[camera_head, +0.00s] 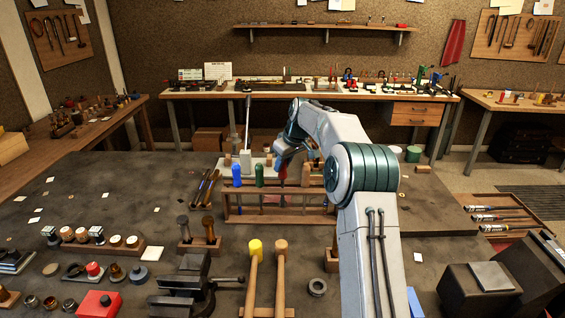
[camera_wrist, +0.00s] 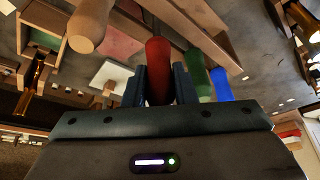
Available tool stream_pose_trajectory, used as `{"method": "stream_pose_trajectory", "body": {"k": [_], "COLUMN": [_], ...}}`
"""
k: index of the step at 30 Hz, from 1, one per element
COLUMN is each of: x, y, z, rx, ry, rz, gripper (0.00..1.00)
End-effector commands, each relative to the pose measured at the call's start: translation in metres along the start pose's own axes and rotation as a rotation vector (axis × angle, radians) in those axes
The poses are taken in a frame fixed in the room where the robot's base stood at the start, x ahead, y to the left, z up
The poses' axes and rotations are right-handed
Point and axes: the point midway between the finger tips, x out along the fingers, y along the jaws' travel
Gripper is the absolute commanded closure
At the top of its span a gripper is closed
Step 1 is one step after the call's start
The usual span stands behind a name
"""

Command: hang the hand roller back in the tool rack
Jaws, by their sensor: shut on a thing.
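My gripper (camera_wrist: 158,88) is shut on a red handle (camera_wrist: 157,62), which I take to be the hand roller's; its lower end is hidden. In the head view the gripper (camera_head: 283,165) is over the wooden tool rack (camera_head: 275,219), with the red handle (camera_head: 283,174) in line with the rack's other handles. A blue handle (camera_head: 237,176) and a green handle (camera_head: 259,176) stand upright in the rack to its left. A wooden handle (camera_head: 306,174) stands to its right. I cannot tell whether the held tool is seated in its slot.
A dark vise (camera_head: 187,283) is at front left.

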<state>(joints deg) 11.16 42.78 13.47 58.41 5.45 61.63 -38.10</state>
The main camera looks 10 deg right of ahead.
Motion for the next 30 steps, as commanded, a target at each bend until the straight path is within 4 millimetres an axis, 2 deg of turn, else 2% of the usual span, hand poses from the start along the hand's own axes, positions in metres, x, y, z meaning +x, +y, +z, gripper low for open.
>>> {"method": "stream_pose_trajectory", "body": {"k": [24, 25, 27, 30], "x": [0.030, 0.029, 0.029, 0.029], "y": [0.001, 0.001, 0.001, 0.001], "z": [0.013, 0.012, 0.012, 0.012], "rx": [0.000, 0.000, 0.000, 0.000], "ry": [0.001, 0.002, 0.002, 0.001], "rz": [0.001, 0.001, 0.001, 0.001], "gripper": [1.00, 0.67, 0.50, 0.50]}}
